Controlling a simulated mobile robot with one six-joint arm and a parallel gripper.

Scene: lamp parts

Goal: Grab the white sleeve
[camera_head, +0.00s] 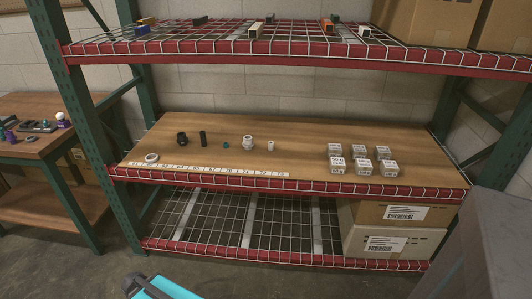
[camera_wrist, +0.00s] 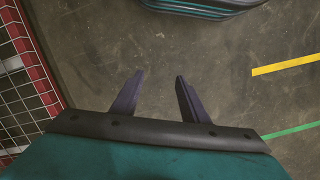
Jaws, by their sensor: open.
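On the wooden middle shelf (camera_head: 300,128), a row of small lamp parts stands behind a strip of number labels. A small white cylinder (camera_head: 270,146), which looks like the white sleeve, stands at the right end of this row. A larger white fitting (camera_head: 248,142) is just left of it, and a white ring (camera_head: 152,157) lies at the far left. My gripper (camera_wrist: 160,76) is open and empty over the bare floor in the wrist view, well away from these parts.
Black parts (camera_head: 182,139) and a small teal part (camera_head: 226,145) share the row. Several small white boxes (camera_head: 337,167) stand to the right. The upper wire shelf (camera_head: 300,58) hangs above. Cardboard boxes (camera_head: 390,241) sit below. A side table (camera_head: 20,151) is at left.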

